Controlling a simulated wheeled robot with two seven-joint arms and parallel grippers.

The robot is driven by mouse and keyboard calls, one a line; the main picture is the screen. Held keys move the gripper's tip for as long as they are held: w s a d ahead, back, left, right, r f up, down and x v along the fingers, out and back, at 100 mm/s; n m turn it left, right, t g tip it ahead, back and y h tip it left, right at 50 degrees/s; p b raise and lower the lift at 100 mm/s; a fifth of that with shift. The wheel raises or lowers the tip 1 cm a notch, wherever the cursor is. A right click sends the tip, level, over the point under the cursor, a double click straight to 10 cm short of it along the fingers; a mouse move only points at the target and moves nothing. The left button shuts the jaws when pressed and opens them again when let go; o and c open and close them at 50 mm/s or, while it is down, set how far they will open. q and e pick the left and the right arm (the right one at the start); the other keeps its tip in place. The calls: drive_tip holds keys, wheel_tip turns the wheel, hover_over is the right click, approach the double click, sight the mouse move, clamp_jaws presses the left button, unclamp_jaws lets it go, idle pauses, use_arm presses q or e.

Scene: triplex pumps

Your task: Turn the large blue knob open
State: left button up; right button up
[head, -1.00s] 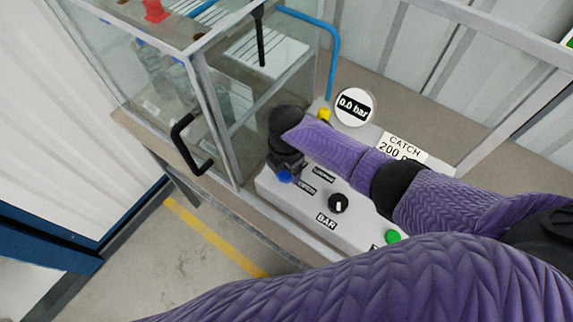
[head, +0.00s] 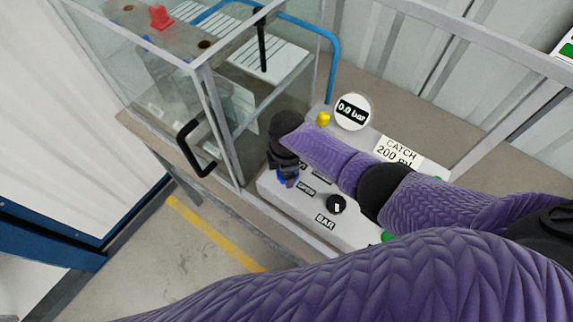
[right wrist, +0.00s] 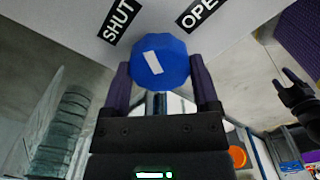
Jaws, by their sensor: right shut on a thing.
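The large blue knob (right wrist: 161,62) sits on the panel between my right gripper's fingers in the right wrist view. Its white mark leans toward the SHUT label (right wrist: 118,20); the OPEN label (right wrist: 198,12) is at the upper right. My right gripper (right wrist: 162,72) is shut on the knob, one finger on each side. In the head view the right gripper (head: 287,176) covers most of the knob, and only bits of blue show. My left gripper (right wrist: 285,77) shows at the right edge of the right wrist view, its fingers apart and empty.
The light panel (head: 305,212) also bears a small black knob (head: 336,204), a yellow knob (head: 323,118) and a 0.0 bar gauge (head: 352,111). A glass cabinet with a black handle (head: 190,150) stands close left of the gripper. A blue pipe (head: 335,60) runs behind.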

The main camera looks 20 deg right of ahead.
drive_tip(key=m+p, duration=0.1)
drive_tip(key=m, duration=0.5)
drive_tip(key=shift+w+r+p, duration=0.1)
drive_tip(key=shift+p, duration=0.2)
drive_tip(key=m+p, duration=0.1)
drive_tip(key=m, duration=0.4)
drive_tip(key=shift+d+m, duration=0.1)
drive_tip(key=shift+m, duration=0.3)
drive_tip(key=o, duration=1.1)
wheel_tip(320, 180, up, 10)
drive_tip(key=p, duration=0.6)
